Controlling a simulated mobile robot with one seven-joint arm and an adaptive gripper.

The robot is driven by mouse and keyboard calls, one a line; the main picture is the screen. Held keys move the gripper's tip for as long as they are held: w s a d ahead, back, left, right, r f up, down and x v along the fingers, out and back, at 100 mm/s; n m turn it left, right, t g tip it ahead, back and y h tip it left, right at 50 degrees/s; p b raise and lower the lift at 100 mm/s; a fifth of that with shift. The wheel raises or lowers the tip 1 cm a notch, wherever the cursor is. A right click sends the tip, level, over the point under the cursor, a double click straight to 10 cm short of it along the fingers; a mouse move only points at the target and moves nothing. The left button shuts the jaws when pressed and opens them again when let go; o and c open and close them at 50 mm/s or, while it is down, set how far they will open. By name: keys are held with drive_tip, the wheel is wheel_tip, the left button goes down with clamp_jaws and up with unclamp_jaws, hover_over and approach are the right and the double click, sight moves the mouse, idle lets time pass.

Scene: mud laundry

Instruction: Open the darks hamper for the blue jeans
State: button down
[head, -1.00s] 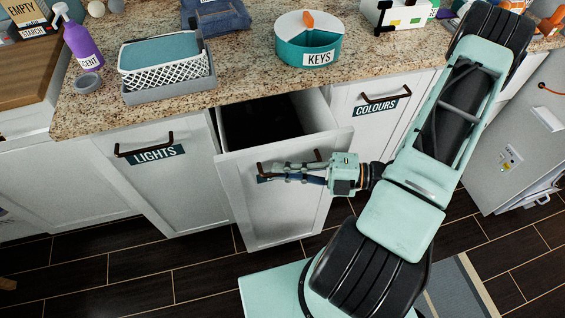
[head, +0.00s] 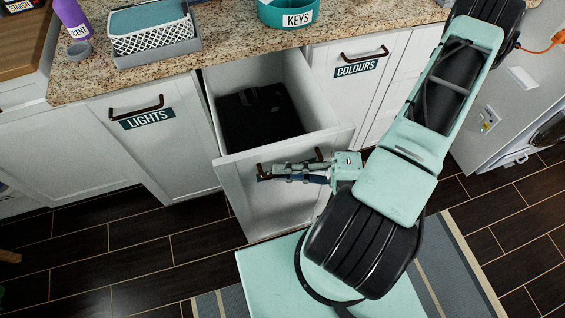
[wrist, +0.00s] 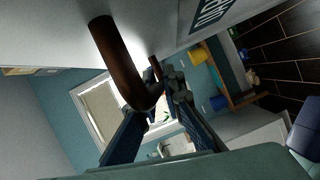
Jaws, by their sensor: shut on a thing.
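The middle hamper drawer (head: 275,211) stands pulled out between the drawers labelled LIGHTS and COLOURS. Its dark inside (head: 258,122) shows, with a dark item in it that I cannot make out. My gripper (head: 292,172) is shut on the brown handle (head: 318,155) of this drawer. In the wrist view the handle (wrist: 118,62) passes between the blue fingers (wrist: 158,125). The drawer's own label is mostly hidden behind my gripper. The blue jeans are not in view now.
The LIGHTS drawer (head: 150,150) at left and the COLOURS drawer (head: 352,90) at right are shut. The granite counter (head: 228,50) above bears a white basket (head: 150,38), a purple bottle (head: 72,18) and a teal KEYS bowl (head: 272,14).

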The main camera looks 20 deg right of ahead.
drive_tip(key=shift+s, duration=0.1)
drive_tip(key=c, duration=2)
unclamp_jaws()
drive_tip(key=shift+c, duration=0.2)
drive_tip(key=v, duration=1.2)
